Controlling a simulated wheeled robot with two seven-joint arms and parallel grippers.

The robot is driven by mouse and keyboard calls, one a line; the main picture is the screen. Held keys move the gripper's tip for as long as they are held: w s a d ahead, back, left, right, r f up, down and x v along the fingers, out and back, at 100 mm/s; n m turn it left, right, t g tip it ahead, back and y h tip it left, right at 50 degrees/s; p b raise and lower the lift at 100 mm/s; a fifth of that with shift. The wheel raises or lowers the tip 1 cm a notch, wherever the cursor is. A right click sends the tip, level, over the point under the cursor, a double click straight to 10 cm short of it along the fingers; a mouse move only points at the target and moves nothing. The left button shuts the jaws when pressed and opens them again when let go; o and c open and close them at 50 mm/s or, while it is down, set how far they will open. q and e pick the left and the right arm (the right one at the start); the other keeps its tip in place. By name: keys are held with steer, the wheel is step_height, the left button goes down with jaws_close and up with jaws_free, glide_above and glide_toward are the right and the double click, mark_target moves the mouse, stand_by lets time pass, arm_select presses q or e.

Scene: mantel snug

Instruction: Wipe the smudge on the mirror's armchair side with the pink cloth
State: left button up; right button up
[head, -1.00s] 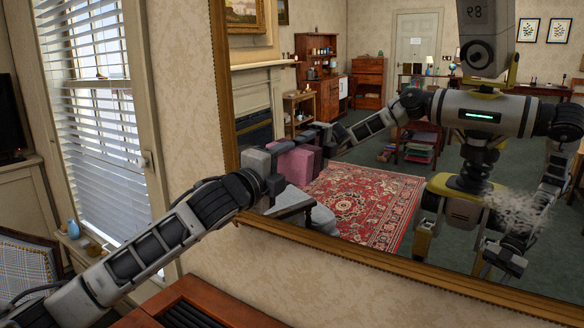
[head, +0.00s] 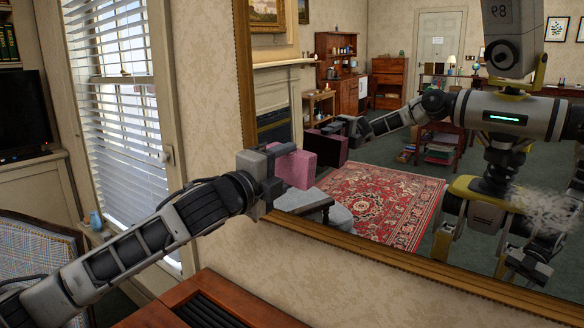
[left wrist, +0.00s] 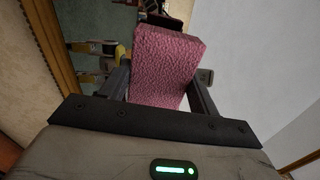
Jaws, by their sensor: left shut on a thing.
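My left gripper (head: 268,172) is shut on the pink cloth (head: 297,168), a thick folded block. The cloth also fills the jaws in the left wrist view (left wrist: 168,62). It is in front of the left part of the large gilt-framed mirror (head: 400,160), with its dark reflection beside it; any gap to the glass is hard to judge. I make out no smudge on the visible glass around the cloth. A pale smudge (head: 545,205) shows on the mirror's right part. The blue checked armchair (head: 35,255) is at the left. My right gripper appears only as a reflection.
A reddish wooden cabinet top with a dark slatted panel (head: 205,305) is below my left arm. A window with blinds (head: 112,110) and a small blue vase (head: 96,220) are to the left. The mirror's gilt frame (head: 400,262) stands out along its lower edge.

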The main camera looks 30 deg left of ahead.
arm_select(q)
steer(key=shift+s, duration=0.55)
steer(key=shift+s+a+f+b, duration=0.15)
steer(key=shift+s+b, duration=0.2)
steer(key=shift+s, duration=0.25)
steer(key=shift+s+a+f+b, duration=0.1)
steer(key=shift+s+b, duration=0.2)
steer(key=shift+s, duration=0.25)
steer(key=shift+s+r, duration=0.15)
steer(key=shift+s, duration=0.2)
